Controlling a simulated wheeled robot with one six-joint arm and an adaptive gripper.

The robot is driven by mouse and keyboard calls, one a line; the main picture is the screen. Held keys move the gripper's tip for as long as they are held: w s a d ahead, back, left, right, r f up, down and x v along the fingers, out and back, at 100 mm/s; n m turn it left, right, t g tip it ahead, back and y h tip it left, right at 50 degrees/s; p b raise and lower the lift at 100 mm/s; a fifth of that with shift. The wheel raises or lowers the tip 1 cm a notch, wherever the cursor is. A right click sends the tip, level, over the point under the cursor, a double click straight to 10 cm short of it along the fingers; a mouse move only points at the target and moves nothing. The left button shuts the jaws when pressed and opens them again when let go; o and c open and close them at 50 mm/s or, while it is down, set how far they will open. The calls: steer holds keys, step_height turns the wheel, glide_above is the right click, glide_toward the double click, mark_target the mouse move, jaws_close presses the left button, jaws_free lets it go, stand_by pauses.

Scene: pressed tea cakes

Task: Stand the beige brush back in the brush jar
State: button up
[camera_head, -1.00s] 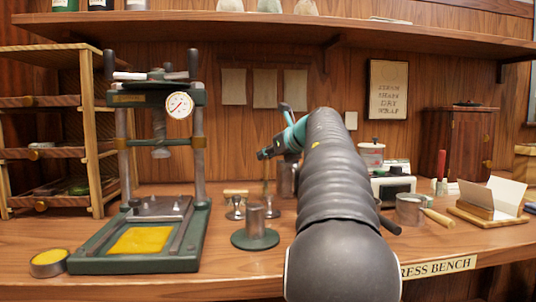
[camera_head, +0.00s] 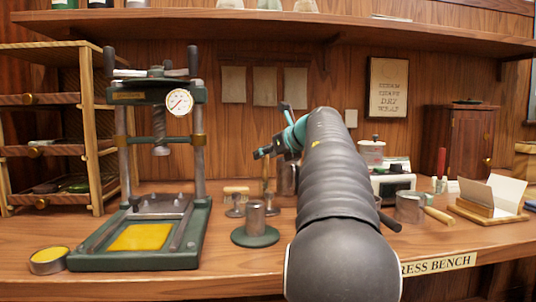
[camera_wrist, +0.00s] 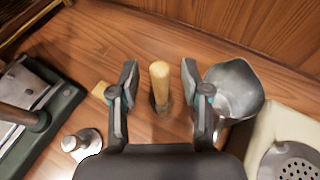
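My gripper (camera_wrist: 160,80) is open in the wrist view, its two fingers pointing down toward the bench. Between them, with a gap on each side, is an upright pale wooden handle (camera_wrist: 160,82), which looks like the beige brush; its lower end is dark and partly hidden. In the head view a thin brownish upright (camera_head: 267,176) shows below my gripper (camera_head: 262,153). An open metal vessel (camera_wrist: 238,82), likely the brush jar, stands just right of the right finger. A metal cylinder (camera_head: 287,182) behind my arm may be the same vessel.
A green press (camera_head: 196,238) stands at left. A cream box with a perforated plate (camera_wrist: 292,160) is close on the right. A wooden shelf (camera_head: 300,27) runs above.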

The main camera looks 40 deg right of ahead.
steer(key=v, duration=1.2)
steer(key=shift+s, duration=0.1)
stand_by(0.4)
